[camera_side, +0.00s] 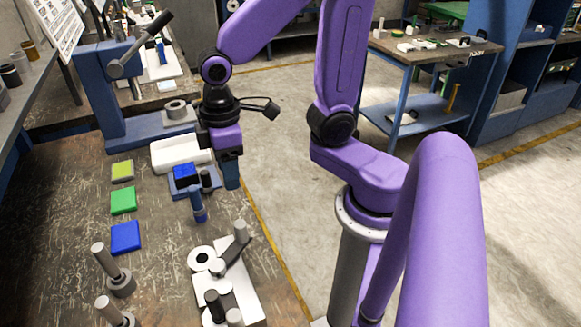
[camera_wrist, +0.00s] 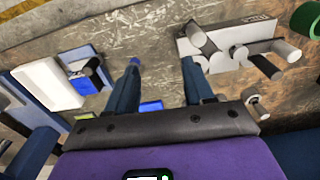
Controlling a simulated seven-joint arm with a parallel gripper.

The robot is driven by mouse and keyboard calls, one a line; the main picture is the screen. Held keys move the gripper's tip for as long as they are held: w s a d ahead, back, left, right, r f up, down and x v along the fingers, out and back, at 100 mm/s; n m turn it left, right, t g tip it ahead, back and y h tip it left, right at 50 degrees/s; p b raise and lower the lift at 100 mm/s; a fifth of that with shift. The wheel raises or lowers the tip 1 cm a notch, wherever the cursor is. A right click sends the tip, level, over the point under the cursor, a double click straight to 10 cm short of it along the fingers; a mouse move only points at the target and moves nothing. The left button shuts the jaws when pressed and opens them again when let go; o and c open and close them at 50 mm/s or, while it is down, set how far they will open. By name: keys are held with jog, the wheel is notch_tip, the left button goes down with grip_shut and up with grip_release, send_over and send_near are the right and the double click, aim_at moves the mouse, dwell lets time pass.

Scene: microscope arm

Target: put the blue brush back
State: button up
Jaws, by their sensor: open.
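In the side view a small blue cylinder with a darker top (camera_side: 197,205), which looks like the blue brush, stands on the bench in front of a blue holder (camera_side: 182,186). My gripper (camera_side: 232,184) hangs beside it, to its right and above the bench. In the wrist view my gripper (camera_wrist: 162,65) is open, with bare bench between its fingers. A small bright blue tip (camera_wrist: 135,61) shows at the left finger; I cannot tell whether it is the brush. The blue holder with a black cylinder (camera_wrist: 95,68) lies farther left in that view.
A white tray (camera_side: 165,160) stands behind the holder. A white fixture with several posts (camera_side: 230,285) is nearer the camera. Yellow, green and blue pads (camera_side: 125,237) lie to the left. A blue press (camera_side: 105,85) stands at the back. Bench between pads and fixture is clear.

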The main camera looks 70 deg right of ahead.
jog(key=s+d+n, duration=0.3)
jog(key=s+n, duration=0.1)
jog(key=s, duration=0.7)
jog(key=shift+s+r, duration=0.35)
jog(key=shift+r, duration=0.05)
dwell(0.6)
